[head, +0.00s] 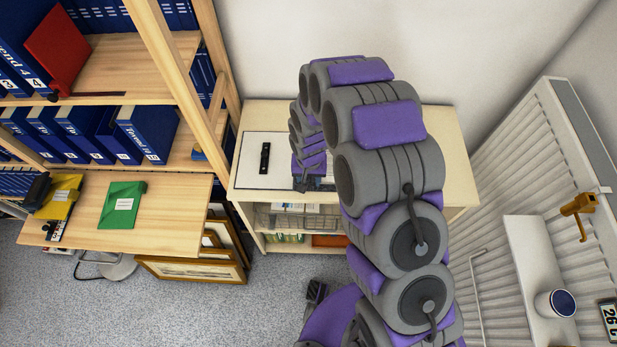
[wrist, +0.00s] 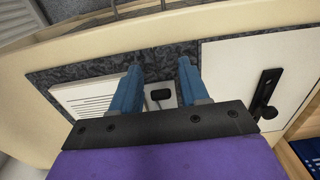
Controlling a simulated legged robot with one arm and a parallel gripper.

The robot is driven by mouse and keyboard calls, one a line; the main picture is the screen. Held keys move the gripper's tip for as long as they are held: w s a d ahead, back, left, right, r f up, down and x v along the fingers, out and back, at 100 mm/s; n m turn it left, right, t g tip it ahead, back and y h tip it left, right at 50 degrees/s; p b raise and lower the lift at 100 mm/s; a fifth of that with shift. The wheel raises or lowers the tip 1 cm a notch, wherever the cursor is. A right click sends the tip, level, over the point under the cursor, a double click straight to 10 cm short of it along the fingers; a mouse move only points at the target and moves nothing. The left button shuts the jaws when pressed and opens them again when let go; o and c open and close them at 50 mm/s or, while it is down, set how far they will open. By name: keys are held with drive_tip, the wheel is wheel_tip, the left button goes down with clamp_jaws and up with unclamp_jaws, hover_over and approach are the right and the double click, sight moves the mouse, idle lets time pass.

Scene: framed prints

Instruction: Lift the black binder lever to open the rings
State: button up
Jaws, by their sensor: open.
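An open binder with a dark marbled edge (wrist: 110,68) lies on the cabinet top. Its white panel (head: 250,175), at the left in the head view and right in the wrist view (wrist: 225,70), carries a black bar with a round knob (wrist: 267,95). The bar also shows in the head view (head: 265,158). A stack of white paper (wrist: 85,97) lies on the other side. My gripper (wrist: 160,66) is open, its two blue fingers either side of a light plate with a black oval part (wrist: 160,95). I cannot tell whether they touch it, or which black part is the lever.
The binder lies on a pale wooden cabinet (head: 450,150) against the wall. A shelf unit (head: 175,70) with blue binders stands left, with a green folder (head: 122,205) on its lower board. A radiator (head: 490,250) is on the right. Framed prints (head: 195,268) lean below.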

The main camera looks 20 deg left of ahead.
drive_tip(key=shift+c, duration=0.3)
clamp_jaws()
drive_tip(key=shift+a, duration=0.1)
drive_tip(key=shift+w+a+r+g+p, duration=0.1)
drive_tip(key=shift+w+r+g+p, duration=0.25)
drive_tip(key=shift+g+p, duration=0.55)
drive_tip(key=shift+w+a+r+g+h, duration=0.1)
drive_tip(key=shift+w+g+h, duration=0.15)
drive_tip(key=shift+g, duration=0.4)
drive_tip(key=shift+w+d+r+g+h, duration=0.1)
drive_tip(key=shift+w+g+h, duration=0.1)
drive_tip(key=shift+g, duration=0.4)
drive_tip(key=shift+w+a+r+g+h, duration=0.1)
drive_tip(key=shift+w+g+h, duration=0.15)
drive_tip(key=shift+g, duration=0.4)
drive_tip(key=shift+r, duration=0.1)
drive_tip(key=shift+o, duration=0.3)
unclamp_jaws()
